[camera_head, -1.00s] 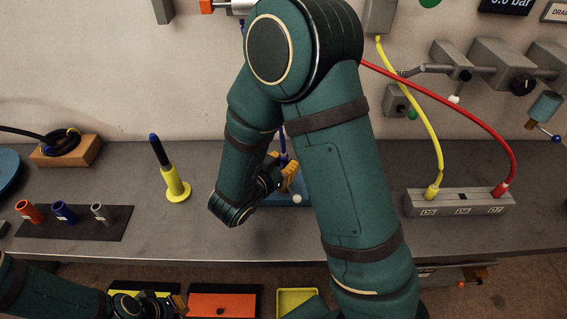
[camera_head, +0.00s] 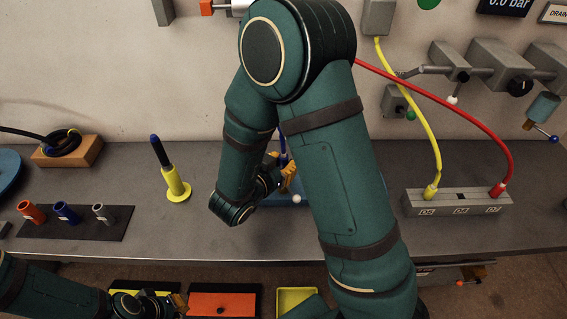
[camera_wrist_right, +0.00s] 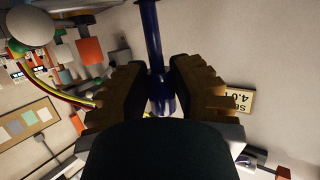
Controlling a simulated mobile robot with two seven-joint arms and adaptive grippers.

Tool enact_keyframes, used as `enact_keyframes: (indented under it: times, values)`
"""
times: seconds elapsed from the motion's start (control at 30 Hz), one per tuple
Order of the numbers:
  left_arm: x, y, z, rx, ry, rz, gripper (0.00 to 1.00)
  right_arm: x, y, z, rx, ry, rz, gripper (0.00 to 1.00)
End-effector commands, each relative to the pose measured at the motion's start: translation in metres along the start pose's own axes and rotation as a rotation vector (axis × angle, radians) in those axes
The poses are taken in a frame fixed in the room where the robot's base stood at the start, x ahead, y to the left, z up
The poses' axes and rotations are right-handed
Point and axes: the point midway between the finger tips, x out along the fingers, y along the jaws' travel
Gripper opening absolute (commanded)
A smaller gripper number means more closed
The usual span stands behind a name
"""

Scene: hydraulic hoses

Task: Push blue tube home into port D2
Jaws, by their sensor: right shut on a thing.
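The blue tube (camera_head: 283,148) shows as a short upright stretch beside my right forearm in the head view. In the right wrist view the blue tube (camera_wrist_right: 153,35) runs down to a thicker blue end between the fingers. My right gripper (camera_head: 283,176) is shut on it, just above a blue block (camera_head: 291,200) on the bench. My arm hides most of that block. Port D2 cannot be made out, nor whether the tube's end sits in a port. My left gripper (camera_head: 181,303) is low at the left, over the drawers, its opening unclear.
A grey port block (camera_head: 458,202) at right holds a yellow hose (camera_head: 436,150) and a red hose (camera_head: 490,130). A yellow stand (camera_head: 175,184) with a dark blue-tipped rod and a mat (camera_head: 85,225) with several coloured fittings are at left. Bench between is clear.

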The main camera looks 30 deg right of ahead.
Motion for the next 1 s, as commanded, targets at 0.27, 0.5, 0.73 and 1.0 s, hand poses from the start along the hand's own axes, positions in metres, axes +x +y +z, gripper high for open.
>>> enact_keyframes:
  times: [0.27, 0.5, 0.73, 1.0]
  values:
    - [-0.0019, 0.0007, -0.0002, 0.0, 0.0, 0.0, 0.0, 0.0041, -0.0011, -0.0035, 0.014, 0.01, 0.007, 0.0]
    - [-0.0014, 0.0005, -0.0001, 0.0, 0.0, 0.0, 0.0, 0.0045, -0.001, -0.0025, 0.013, 0.01, 0.007, 0.0]
    - [-0.0032, 0.0012, -0.0003, 0.0, 0.0, 0.0, 0.0, 0.0054, -0.0008, 0.0008, 0.009, 0.008, 0.007, 0.0]
    - [-0.0025, 0.0009, -0.0002, 0.0, 0.0, 0.0, 0.0, 0.0058, 0.0001, 0.003, 0.005, 0.005, 0.009, 0.0]
